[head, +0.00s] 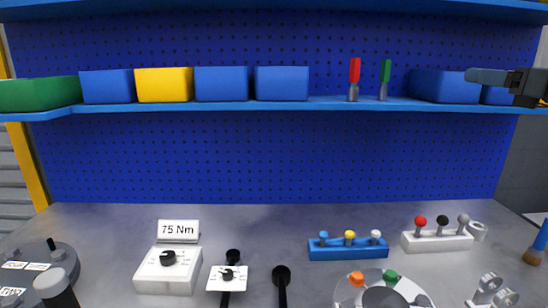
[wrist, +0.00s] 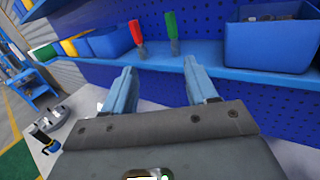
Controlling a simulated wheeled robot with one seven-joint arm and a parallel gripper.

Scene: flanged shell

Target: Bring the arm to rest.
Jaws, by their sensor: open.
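My gripper (head: 472,76) is at the upper right of the head view, at about the height of the shelf bins, pointing left. In the wrist view my gripper (wrist: 160,68) shows two blue-grey fingers spread apart with nothing between them. Past the fingers are the shelf edge, a red-handled tool (wrist: 136,34) and a green-handled tool (wrist: 172,28). In the head view the gripper overlaps the blue bins at the shelf's right end. Most of my arm is outside the head view.
A blue shelf (head: 320,104) holds a green bin (head: 40,94), a yellow bin (head: 164,85) and several blue bins (head: 282,83). The grey bench below carries a 75 Nm sign (head: 178,230), a blue rack (head: 348,251) and a white rack (head: 437,241). The bench's back strip is clear.

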